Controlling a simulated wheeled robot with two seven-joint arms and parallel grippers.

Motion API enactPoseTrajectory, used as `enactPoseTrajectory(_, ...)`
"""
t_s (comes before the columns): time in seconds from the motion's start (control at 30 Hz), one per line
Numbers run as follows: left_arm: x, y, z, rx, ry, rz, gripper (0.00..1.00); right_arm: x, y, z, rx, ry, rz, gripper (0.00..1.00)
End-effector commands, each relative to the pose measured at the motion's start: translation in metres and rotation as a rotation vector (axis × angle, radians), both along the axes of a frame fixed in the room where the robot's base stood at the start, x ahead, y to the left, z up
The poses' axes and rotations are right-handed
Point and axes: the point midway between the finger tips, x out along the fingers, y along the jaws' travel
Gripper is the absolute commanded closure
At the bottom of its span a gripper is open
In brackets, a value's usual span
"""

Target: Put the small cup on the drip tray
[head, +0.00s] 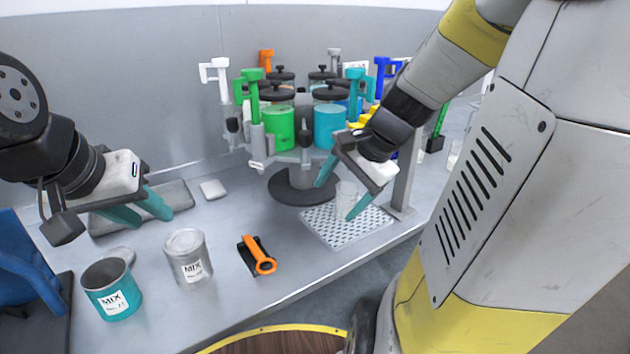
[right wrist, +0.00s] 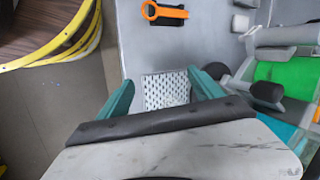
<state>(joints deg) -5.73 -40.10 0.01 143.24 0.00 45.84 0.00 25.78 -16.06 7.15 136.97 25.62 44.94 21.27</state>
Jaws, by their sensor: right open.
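The small cup (head: 346,191), clear and pale, appears upright on the white perforated drip tray (head: 322,228) in the head view. My right gripper (head: 341,190) is open, with its teal fingers on either side of the cup; whether they touch it cannot be told. In the right wrist view the drip tray (right wrist: 165,90) shows between the open fingers (right wrist: 163,88), but I cannot make out the cup there. My left gripper (head: 154,220) is empty above the left part of the bench, its fingers apart.
A teal MIX can (head: 112,290) and a grey MIX can (head: 187,257) stand at the front left. An orange-handled tool (head: 258,256) lies left of the tray. The dispenser carousel with green (head: 279,127) and blue (head: 329,127) canisters stands behind. A grey post (head: 403,180) rises beside the tray.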

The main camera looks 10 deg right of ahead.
Motion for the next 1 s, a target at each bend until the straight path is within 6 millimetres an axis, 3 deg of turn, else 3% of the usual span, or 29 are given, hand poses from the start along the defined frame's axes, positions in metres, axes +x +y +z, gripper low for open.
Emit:
enactPoseTrajectory(0.03,0.000,0.000,0.000,0.000,0.000,0.000,0.64,-0.010,0.014,0.013,-0.075,-0.056,0.126,0.24)
enactPoseTrajectory(0.13,0.000,0.000,0.000,0.000,0.000,0.000,0.64,-0.030,0.030,0.031,-0.224,-0.160,0.364,0.24)
enactPoseTrajectory(0.4,0.000,0.000,0.000,0.000,0.000,0.000,0.64,-0.068,0.046,0.061,-0.514,-0.379,0.799,0.24)
enactPoseTrajectory(0.6,0.000,0.000,0.000,0.000,0.000,0.000,0.64,-0.074,0.046,0.066,-0.575,-0.424,0.883,0.24)
enactPoseTrajectory(1.0,0.000,0.000,0.000,0.000,0.000,0.000,0.64,-0.074,0.046,0.066,-0.574,-0.422,0.881,0.24)
